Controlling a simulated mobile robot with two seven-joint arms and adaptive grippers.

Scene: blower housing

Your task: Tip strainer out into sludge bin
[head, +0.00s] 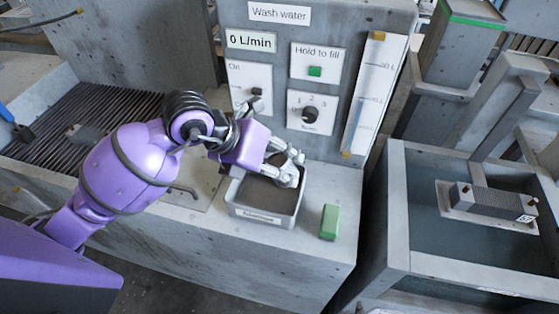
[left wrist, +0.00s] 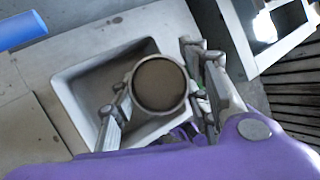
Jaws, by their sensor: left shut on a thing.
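My left gripper (head: 284,160) is shut on the strainer (head: 288,176), a small grey round cup, and holds it over the grey bin. In the left wrist view the strainer (left wrist: 159,84) shows as a ring with a dark brownish round face, between the two fingers of the gripper (left wrist: 157,98). The grey rectangular bin (head: 262,220) stands on the concrete ledge with a label on its front, too small to read. Its inside looks dark grey. The bin's pale rim (left wrist: 64,78) shows under the strainer in the left wrist view. I cannot tell how far the strainer is tilted.
A green block (head: 329,222) stands on the ledge right of the bin. The wash water panel (head: 305,75) with knobs and a green button rises behind. A slatted grate (head: 60,130) lies left. A deep tank (head: 395,200) with a finned part (head: 495,203) is right.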

